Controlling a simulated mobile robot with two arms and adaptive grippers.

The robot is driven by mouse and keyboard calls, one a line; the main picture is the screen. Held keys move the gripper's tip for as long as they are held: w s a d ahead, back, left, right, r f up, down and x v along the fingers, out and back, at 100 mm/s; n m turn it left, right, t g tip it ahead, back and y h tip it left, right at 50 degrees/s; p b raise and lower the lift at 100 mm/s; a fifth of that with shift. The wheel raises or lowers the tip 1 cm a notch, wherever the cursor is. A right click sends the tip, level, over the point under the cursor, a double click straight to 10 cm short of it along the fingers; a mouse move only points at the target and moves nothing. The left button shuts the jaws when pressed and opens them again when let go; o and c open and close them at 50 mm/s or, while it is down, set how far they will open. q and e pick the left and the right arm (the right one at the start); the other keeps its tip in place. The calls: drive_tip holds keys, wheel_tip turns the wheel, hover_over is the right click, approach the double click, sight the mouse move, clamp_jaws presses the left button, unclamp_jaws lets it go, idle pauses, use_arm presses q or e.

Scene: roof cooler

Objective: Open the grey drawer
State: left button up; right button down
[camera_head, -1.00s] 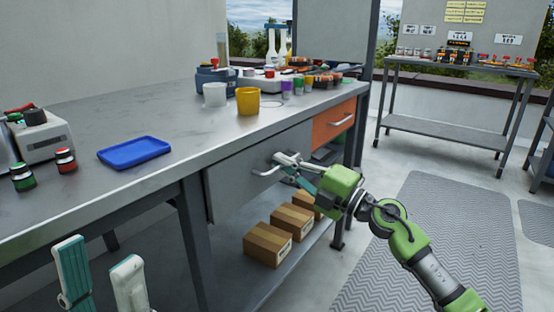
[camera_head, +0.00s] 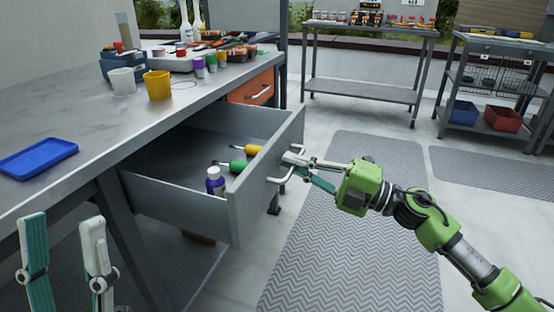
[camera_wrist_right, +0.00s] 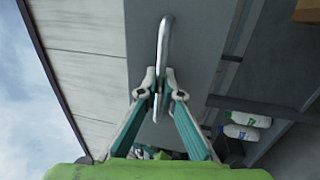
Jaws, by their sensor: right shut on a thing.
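The grey drawer (camera_head: 245,205) is pulled well out from under the workbench in the head view. Inside it are a small bottle with a purple cap (camera_head: 215,182), a green-handled tool (camera_head: 237,166) and a yellow-handled tool (camera_head: 252,150). My right gripper (camera_head: 291,165) is shut on the drawer's metal handle (camera_head: 272,180). In the right wrist view the fingers (camera_wrist_right: 158,88) close around the handle bar (camera_wrist_right: 163,45). My left gripper (camera_head: 64,245) is at the lower left, fingers pointing up and apart, with nothing between them.
The workbench top (camera_head: 60,125) carries a blue tray (camera_head: 38,158), a white mug (camera_head: 122,80) and a yellow mug (camera_head: 158,85). Open floor with a grey mat (camera_head: 350,250) lies in front of the drawer.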

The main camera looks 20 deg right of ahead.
drive_tip(key=shift+v, duration=0.75)
drive_tip(key=shift+r, duration=0.1)
drive_tip(key=c, duration=2.5)
unclamp_jaws()
drive_tip(key=v, duration=1.2)
